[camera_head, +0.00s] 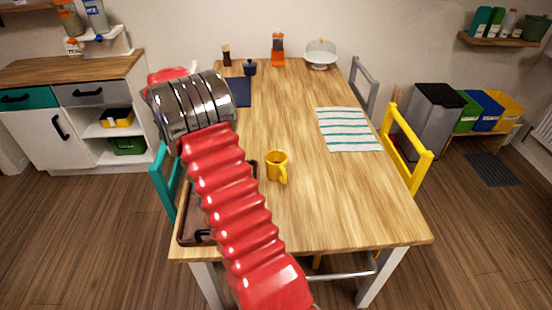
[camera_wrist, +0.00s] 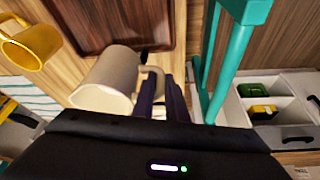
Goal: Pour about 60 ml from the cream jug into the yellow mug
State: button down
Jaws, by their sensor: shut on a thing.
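The yellow mug (camera_head: 277,166) stands upright on the wooden table, right of my arm, its handle toward the near right. It also shows at the upper left of the wrist view (camera_wrist: 30,45). The cream jug (camera_wrist: 108,80) is in the wrist view, close in front of my gripper. My gripper (camera_wrist: 162,88) is shut on the jug, its dark fingers at the handle side. The jug looks tilted in this turned view; its true tilt and its contents cannot be told. In the head view my arm hides the jug and the fingers.
A brown tray (camera_head: 188,238) lies at the table's left edge, partly behind my arm. A striped cloth (camera_head: 348,130) lies to the right. A teal chair (camera_head: 163,178) and a yellow chair (camera_head: 408,160) flank the table.

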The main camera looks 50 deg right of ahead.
jog(key=s+d+m+g, duration=0.2)
jog(key=d+m, duration=0.3)
jog(key=d, duration=0.8)
jog(key=shift+s+d+h, duration=0.2)
jog(key=shift+s+h, duration=0.05)
jog(key=shift+h, duration=0.05)
jog(key=shift+s, duration=0.1)
jog(key=shift+s+d+r+m+t+y+p, duration=0.15)
jog(key=shift+s+m+t, duration=0.1)
jog(key=shift+s+t, duration=0.55)
jog(key=shift+s+d+f+m+t+y+p, duration=0.1)
jog(key=shift+s+m+t+y+p, duration=0.1)
jog(key=shift+s+t, duration=0.65)
jog(key=shift+s+d+r+m+t+y+p, duration=0.15)
jog(key=shift+s+m+t, duration=0.1)
jog(key=shift+s+t, duration=0.55)
jog(key=shift+f+t, duration=0.1)
jog(key=shift+t, duration=0.15)
jog(key=shift+s+d+m+t+p, duration=0.2)
jog(key=shift+s+t+p, duration=0.5)
jog(key=shift+p, duration=0.2)
jog(key=shift+s+d+m+t+p, duration=0.2)
jog(key=shift+s+t+p, duration=0.4)
jog(key=shift+s+p, duration=0.25)
jog(key=shift+s+r+t+p, duration=0.4)
jog(key=shift+t+p, duration=0.1)
jog(key=shift+p, duration=0.45)
dwell(0.9)
